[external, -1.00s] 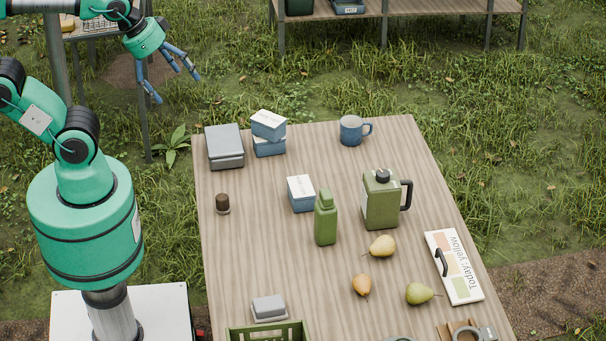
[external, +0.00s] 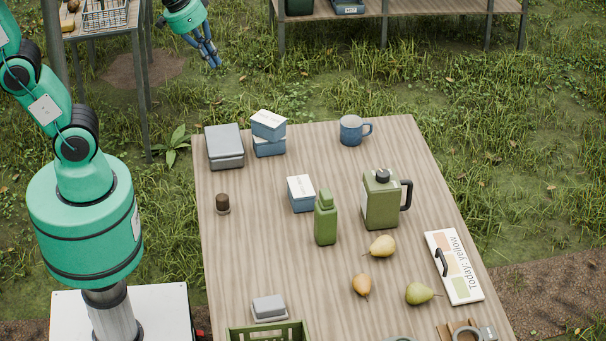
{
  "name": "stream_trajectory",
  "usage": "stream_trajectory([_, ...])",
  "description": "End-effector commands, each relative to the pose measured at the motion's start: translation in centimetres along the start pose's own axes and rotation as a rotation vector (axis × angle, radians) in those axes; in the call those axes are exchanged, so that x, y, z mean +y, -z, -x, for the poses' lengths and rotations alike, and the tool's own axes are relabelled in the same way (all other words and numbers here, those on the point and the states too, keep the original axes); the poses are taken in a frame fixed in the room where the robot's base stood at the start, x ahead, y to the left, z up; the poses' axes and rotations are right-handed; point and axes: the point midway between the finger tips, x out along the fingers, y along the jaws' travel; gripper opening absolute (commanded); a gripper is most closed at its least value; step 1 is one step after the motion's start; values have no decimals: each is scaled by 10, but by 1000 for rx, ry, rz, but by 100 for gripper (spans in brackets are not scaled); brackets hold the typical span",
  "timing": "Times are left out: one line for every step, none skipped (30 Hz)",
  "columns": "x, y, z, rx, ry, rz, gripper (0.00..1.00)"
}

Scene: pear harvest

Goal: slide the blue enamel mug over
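The blue enamel mug (external: 351,131) stands upright at the far edge of the wooden table (external: 300,165), with its handle pointing right. It looks empty from here, though its inside is small in view. My gripper (external: 214,62) hangs in the air at the upper left, beyond the table's far edge and well apart from the mug. Its blue fingers point down and overlap in this view, so I cannot tell whether they are open or shut. I see nothing held between them.
Stacked blue-and-white boxes (external: 269,133) and a grey case (external: 225,146) are left of the mug. A green jerrycan (external: 381,199), a green bottle (external: 326,217) and pears (external: 382,246) lie nearer. The tabletop around the mug is clear.

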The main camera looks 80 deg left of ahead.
Motion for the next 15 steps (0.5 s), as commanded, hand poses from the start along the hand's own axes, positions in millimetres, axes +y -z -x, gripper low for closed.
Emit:
stream_trajectory([-1,13,-3,-10,5,22,0])
stream_trajectory([-1,20,-5,-14,7,36,0])
stream_trajectory([-2,29,-7,-19,10,55,0])
stream_trajectory([-2,36,-10,-24,13,68,0])
stream_trajectory([-3,42,-12,-28,15,83,0])
stream_trajectory([-4,51,-14,-33,18,100,0])
stream_trajectory([-4,58,-17,-37,20,114,0])
stream_trajectory([-5,64,-20,-41,23,129,0])
stream_trajectory([-6,73,-23,-47,26,146,0])
stream_trajectory([-7,80,-26,-50,29,161,0])
stream_trajectory([-8,86,-29,-54,31,175,0])
stream_trajectory([-9,95,-33,-60,35,193,0])
stream_trajectory([-10,102,-36,-63,37,208,0])
stream_trajectory([-11,108,-40,-67,40,221,0])
stream_trajectory([-13,116,-44,-72,43,239,0])
